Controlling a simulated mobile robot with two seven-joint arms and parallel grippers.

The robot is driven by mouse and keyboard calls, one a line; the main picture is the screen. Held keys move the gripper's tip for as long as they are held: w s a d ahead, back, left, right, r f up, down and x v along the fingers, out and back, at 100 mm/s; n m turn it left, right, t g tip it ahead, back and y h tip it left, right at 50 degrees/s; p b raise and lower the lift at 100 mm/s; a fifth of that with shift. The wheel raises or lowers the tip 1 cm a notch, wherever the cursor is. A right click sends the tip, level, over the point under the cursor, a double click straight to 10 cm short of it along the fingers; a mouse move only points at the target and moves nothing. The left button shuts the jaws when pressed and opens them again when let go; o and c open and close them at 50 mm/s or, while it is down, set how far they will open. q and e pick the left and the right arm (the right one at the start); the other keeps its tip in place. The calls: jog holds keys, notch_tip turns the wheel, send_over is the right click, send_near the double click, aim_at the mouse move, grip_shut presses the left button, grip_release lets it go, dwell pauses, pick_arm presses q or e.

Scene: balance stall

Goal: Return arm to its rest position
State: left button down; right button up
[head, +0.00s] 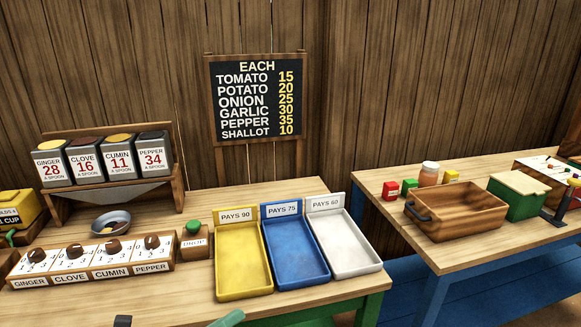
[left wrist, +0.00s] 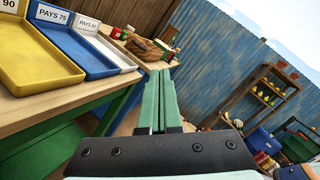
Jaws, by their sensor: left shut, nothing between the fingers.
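My left gripper (left wrist: 158,100) is shut and empty in the left wrist view. Its two green fingers lie side by side, pointing away from the camera in the open air beside the stall table. In the head view, only a green tip of the left gripper (head: 229,318) shows at the bottom edge, in front of the table and below the yellow tray (head: 243,293). The rest of the left arm is mostly out of the head view. I do not see my right gripper in either view.
The left table (head: 190,300) holds blue (head: 295,280) and white (head: 346,268) trays, a spice rack (head: 180,190), a small metal bowl (head: 111,220) and a dial panel (head: 92,275). The right table (head: 440,258) holds a wooden crate (head: 458,222) and a green box (head: 516,200).

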pick_arm(q)
jog(key=a+f+n+t+y+p, duration=0.1)
jog(key=a+f+n+t+y, duration=0.15)
jog(key=f+n+y, duration=0.6)
jog(key=a+f+n+t+y, duration=0.2)
jog(key=a+f+n, duration=0.15)
jog(key=n, duration=1.05)
jog(key=s+f+n+g+y, duration=0.2)
jog(key=s+f+n+g, duration=0.4)
jog(key=s+f+n, duration=0.7)
notch_tip(320, 180, down, 3)
jog(key=shift+s+a+r+n+g+p, duration=0.1)
jog(key=shift+s+a+n+g+p, duration=0.25)
jog(key=shift+n+p, duration=0.15)
jog(key=shift+y, duration=0.25)
